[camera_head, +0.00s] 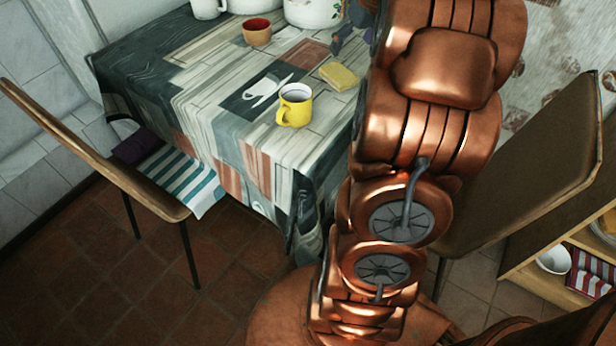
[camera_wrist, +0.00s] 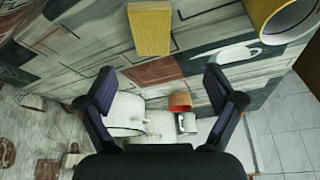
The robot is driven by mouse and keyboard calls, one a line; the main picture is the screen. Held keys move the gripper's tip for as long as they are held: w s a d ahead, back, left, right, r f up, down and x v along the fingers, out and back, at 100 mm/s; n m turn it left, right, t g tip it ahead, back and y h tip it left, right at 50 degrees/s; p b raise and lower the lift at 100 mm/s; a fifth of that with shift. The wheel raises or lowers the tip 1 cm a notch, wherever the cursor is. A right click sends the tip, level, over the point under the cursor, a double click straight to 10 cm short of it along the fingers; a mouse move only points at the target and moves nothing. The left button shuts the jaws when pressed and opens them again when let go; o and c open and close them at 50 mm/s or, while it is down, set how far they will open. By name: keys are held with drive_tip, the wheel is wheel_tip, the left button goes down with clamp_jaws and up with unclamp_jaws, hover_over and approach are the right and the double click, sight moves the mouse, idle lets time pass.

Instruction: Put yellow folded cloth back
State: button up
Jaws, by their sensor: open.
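The yellow folded cloth (camera_head: 339,76) lies flat on the table, behind and to the right of the yellow mug (camera_head: 294,106). In the wrist view the cloth (camera_wrist: 150,28) is at the top, beyond my fingertips, and the mug (camera_wrist: 281,18) is at the upper right. My gripper (camera_wrist: 160,85) is open, with its two dark fingers spread apart and nothing between them. In the head view only a bit of the gripper (camera_head: 345,42) shows, just behind the cloth; my arm hides the rest.
The table (camera_head: 215,115) has a patterned cloth. A red-brown bowl (camera_head: 257,35) and white enamel pots (camera_head: 314,12) stand at its back. One chair (camera_head: 95,150) is at the left, another (camera_head: 530,165) at the right. A low shelf (camera_head: 545,280) holds a white bowl and striped cloth.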

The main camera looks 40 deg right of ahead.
drive_tip(key=s+a+f+g, duration=0.1)
drive_tip(key=s+a, duration=0.1)
drive_tip(key=a, duration=0.6)
drive_tip(key=s+a+f+g+y, duration=0.1)
drive_tip(key=s+a+f, duration=0.1)
drive_tip(key=a, duration=0.6)
drive_tip(key=s+a+f+g, duration=0.1)
drive_tip(key=s+a, duration=0.1)
drive_tip(key=a, duration=0.7)
drive_tip(key=shift+s+f+n+g+y, duration=0.25)
drive_tip(key=shift+s+n+g+y, duration=0.05)
drive_tip(key=shift+s+n+y, duration=0.1)
drive_tip(key=s+a+f+g, duration=0.1)
drive_tip(key=s+a+f, duration=0.1)
drive_tip(key=s+a, duration=0.3)
drive_tip(key=s+a+f+g+h, duration=0.1)
drive_tip(key=s+a, duration=0.4)
drive_tip(key=s, duration=0.8)
wheel_tip(320, 180, down, 2)
drive_tip(key=shift+s+a+f+g, duration=0.15)
drive_tip(key=shift+s+a+g, duration=0.1)
drive_tip(key=shift+g, duration=0.55)
wheel_tip(320, 180, up, 20)
drive_tip(key=t+p, duration=0.1)
drive_tip(key=p, duration=1.7)
drive_tip(key=shift+w+f, duration=0.1)
drive_tip(key=shift+f, duration=0.05)
drive_tip(key=shift+c, duration=0.3)
